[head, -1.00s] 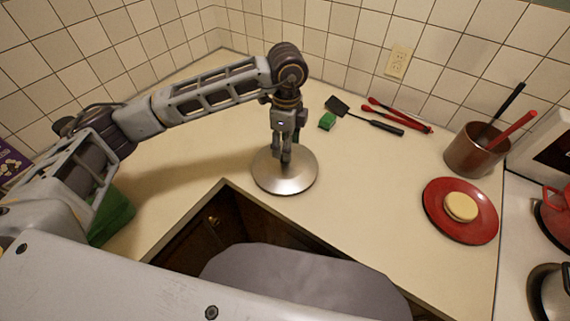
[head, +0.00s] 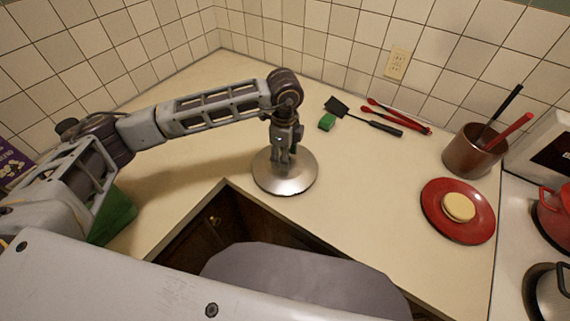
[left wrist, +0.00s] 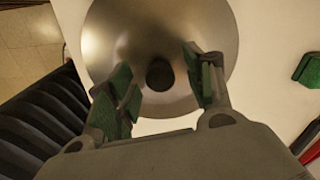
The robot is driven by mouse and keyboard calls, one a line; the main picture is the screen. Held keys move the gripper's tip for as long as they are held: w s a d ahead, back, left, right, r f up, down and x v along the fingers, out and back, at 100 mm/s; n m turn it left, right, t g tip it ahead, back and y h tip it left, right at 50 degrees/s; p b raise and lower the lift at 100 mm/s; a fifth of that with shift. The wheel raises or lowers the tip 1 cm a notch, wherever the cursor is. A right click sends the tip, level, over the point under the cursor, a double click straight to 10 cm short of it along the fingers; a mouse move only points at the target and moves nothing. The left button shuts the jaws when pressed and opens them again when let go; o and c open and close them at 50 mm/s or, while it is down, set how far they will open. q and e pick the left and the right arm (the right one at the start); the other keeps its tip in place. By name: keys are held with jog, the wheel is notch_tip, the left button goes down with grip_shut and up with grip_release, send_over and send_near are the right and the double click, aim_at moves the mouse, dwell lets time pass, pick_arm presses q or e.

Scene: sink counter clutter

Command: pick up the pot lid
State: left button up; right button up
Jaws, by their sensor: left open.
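The pot lid (head: 291,182) is a round, shiny metal disc lying on the counter near the inner corner edge. In the left wrist view the lid (left wrist: 205,28) fills the upper middle, with its dark round knob (left wrist: 160,74) in the centre. My left gripper (head: 284,160) points down over the lid and hides the knob in the head view. In the left wrist view its green-padded fingers (left wrist: 163,88) are open, one on each side of the knob, with gaps between. My right gripper is not in view.
A green sponge (head: 327,122), a black spatula (head: 372,122) and red tongs (head: 400,115) lie behind the lid. A red plate (head: 436,203) with a pale round item (head: 459,207) and a utensil crock (head: 466,158) stand right.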

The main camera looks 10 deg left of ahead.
pick_arm(q)
jog(key=shift+f, duration=0.75)
jog(key=c, duration=0.7)
grip_shut()
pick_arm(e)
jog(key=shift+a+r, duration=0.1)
